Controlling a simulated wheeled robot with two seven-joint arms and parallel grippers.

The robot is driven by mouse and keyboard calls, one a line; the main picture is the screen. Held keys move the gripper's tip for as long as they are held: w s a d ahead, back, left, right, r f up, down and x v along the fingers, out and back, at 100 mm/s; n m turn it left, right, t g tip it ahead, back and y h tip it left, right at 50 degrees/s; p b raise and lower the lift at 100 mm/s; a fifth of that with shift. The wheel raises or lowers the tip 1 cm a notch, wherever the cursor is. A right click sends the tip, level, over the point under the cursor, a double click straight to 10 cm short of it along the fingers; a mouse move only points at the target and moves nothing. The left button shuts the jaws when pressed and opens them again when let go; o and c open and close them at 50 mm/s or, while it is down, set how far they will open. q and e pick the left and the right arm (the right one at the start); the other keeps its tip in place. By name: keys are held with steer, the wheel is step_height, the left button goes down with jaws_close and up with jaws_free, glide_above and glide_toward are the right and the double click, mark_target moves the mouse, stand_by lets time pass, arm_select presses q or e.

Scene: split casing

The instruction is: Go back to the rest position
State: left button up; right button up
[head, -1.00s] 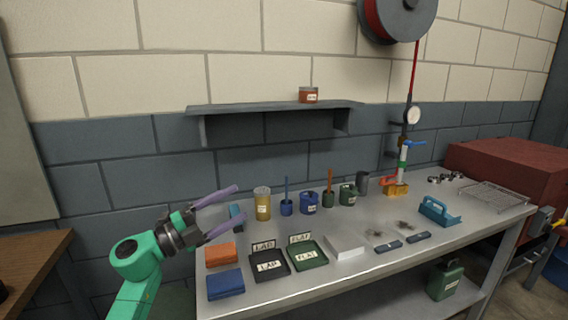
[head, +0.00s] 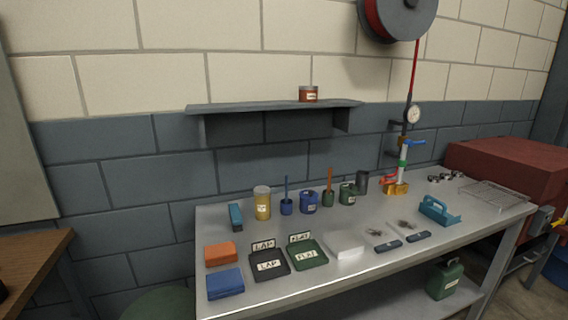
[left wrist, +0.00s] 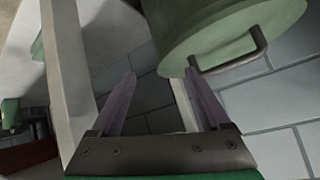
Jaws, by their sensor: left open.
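My left gripper (left wrist: 160,95) shows in the left wrist view with its two purple fingers apart and nothing between them. It is out of the head view. In the left wrist view a large green round container with a wire handle (left wrist: 225,35) is close beyond the fingers, at the upper right. I cannot tell whether it touches them. My right gripper is in neither view.
The grey workbench (head: 330,285) holds orange (head: 221,252) and blue (head: 225,283) blocks, LAP (head: 270,273) and FLAT (head: 318,260) trays, and several pots. A shelf (head: 235,107) hangs above. A brown table (head: 35,262) stands at left.

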arm_select(q)
steer(key=s+d+f+g, duration=0.2)
steer(key=s+f, duration=0.6)
steer(key=s, duration=0.2)
steer(key=s+d+f+g, duration=0.1)
steer(key=s+f+g, duration=0.2)
steer(key=s+f, duration=0.55)
steer(key=s+d+f+g, duration=0.1)
steer(key=s+f+g, duration=0.1)
steer(key=s, duration=1)
steer(key=s+d+f+g, duration=0.2)
steer(key=s+f, duration=0.1)
steer(key=s, duration=0.9)
steer(key=shift+f+h, duration=0.2)
steer(key=shift+h, duration=0.1)
steer(key=shift+d, duration=0.1)
steer(key=shift+c, duration=0.3)
